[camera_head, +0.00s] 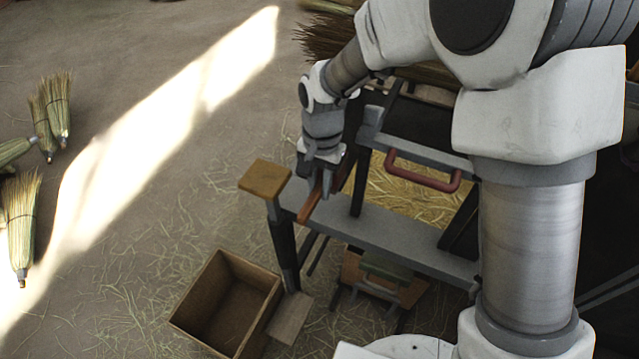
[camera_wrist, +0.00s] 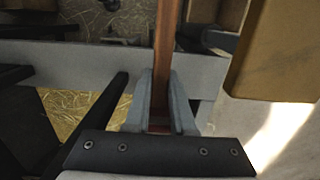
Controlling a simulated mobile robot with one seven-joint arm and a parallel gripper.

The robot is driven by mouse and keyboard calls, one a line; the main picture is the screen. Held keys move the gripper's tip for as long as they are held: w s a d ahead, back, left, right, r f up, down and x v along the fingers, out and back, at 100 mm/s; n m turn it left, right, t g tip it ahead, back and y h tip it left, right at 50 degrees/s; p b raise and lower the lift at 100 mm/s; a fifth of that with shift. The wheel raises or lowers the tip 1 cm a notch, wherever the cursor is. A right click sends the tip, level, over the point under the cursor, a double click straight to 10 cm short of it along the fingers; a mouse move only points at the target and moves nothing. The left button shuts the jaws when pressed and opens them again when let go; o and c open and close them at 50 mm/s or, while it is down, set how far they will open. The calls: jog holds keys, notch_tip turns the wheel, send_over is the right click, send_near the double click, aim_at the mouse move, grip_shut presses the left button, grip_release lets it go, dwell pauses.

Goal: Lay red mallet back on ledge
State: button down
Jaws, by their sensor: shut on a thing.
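My gripper (camera_head: 327,190) is shut on a narrow red-brown wooden bar (camera_head: 308,208), which appears to be the handle of the red mallet. In the wrist view the bar (camera_wrist: 166,45) runs straight up from between my two fingers (camera_wrist: 160,115). No mallet head can be made out in either view. The bar is at the left end of a long grey beam (camera_head: 400,239), which may be the ledge. In the wrist view the beam (camera_wrist: 95,62) passes beneath the bar. I cannot tell whether they touch.
A tan wooden block (camera_head: 265,178) on a dark post stands just left of my gripper. A red handle (camera_head: 423,170) is fixed to the frame at the right. An open wooden box (camera_head: 226,303) stands on the floor below. Several straw brooms (camera_head: 20,217) lie far left.

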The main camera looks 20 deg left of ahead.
notch_tip(320, 180, down, 7)
jog(key=b, duration=0.4)
jog(key=shift+r, duration=0.2)
jog(key=c, duration=0.7)
grip_release()
jog(key=shift+r, duration=0.1)
jog(key=r+p, duration=0.1)
jog(key=r, duration=0.4)
jog(key=r+p, duration=0.2)
jog(key=r, duration=0.4)
jog(key=w+r+p, duration=0.1)
jog(key=r, duration=0.5)
jog(key=shift+w+r+p, duration=0.1)
jog(key=shift+r+p, duration=0.05)
jog(key=shift+p, duration=0.25)
